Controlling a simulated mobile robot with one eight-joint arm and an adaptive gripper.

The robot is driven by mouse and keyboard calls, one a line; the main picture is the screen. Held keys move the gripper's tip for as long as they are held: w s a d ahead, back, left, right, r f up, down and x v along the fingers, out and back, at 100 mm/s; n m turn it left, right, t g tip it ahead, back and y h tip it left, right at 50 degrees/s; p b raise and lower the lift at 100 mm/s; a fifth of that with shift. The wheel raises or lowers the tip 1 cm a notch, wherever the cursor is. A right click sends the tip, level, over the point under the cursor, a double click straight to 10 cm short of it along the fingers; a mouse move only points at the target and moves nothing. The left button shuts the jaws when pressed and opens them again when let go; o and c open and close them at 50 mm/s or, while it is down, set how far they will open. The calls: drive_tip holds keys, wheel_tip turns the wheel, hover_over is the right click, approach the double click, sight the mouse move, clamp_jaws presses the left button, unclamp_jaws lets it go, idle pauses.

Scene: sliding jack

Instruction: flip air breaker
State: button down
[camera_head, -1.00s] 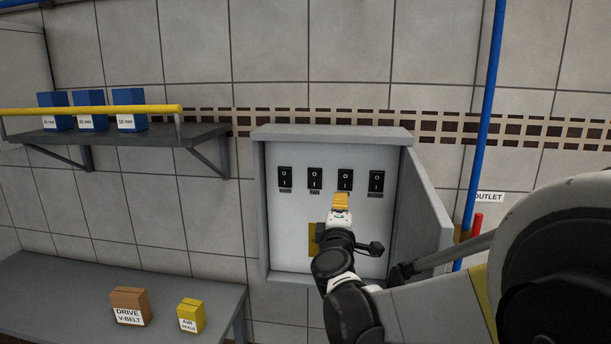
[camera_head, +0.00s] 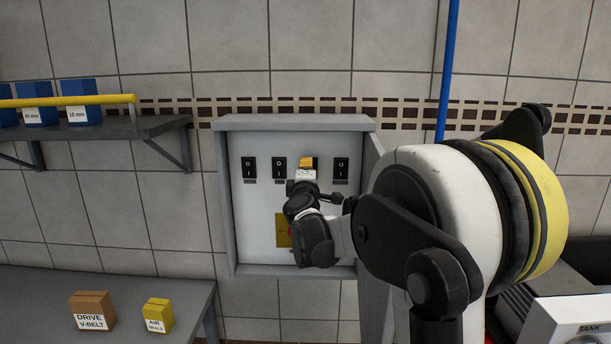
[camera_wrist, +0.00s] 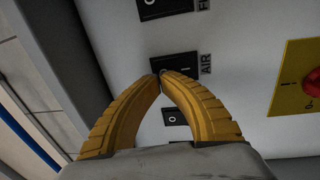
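The AIR breaker (camera_wrist: 183,65) is a black rocker switch with its label beside it in the wrist view. Its "I" mark shows, while the fingertips cover its other end. My gripper (camera_wrist: 161,74) has yellow ribbed fingers with their tips brought together at that covered end. I cannot tell whether they touch or press the switch. In the head view my gripper (camera_head: 306,162) is in front of the third breaker from the left and hides most of it. Its fingers hold nothing visible.
Neighbouring breakers sit close by: one on the right (camera_head: 341,167) and two on the left (camera_head: 279,167). A yellow plate (camera_head: 282,230) with a red knob is below, partly behind my arm. The grey cabinet (camera_head: 225,210) has raised side walls and an open door at right.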

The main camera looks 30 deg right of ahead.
drive_tip(key=shift+w+d+r, duration=0.1)
drive_tip(key=shift+w+d, duration=0.05)
drive_tip(key=shift+w, duration=0.1)
drive_tip(key=shift+w+d+r, duration=0.15)
drive_tip(key=shift+w+d, duration=0.05)
drive_tip(key=shift+w, duration=0.15)
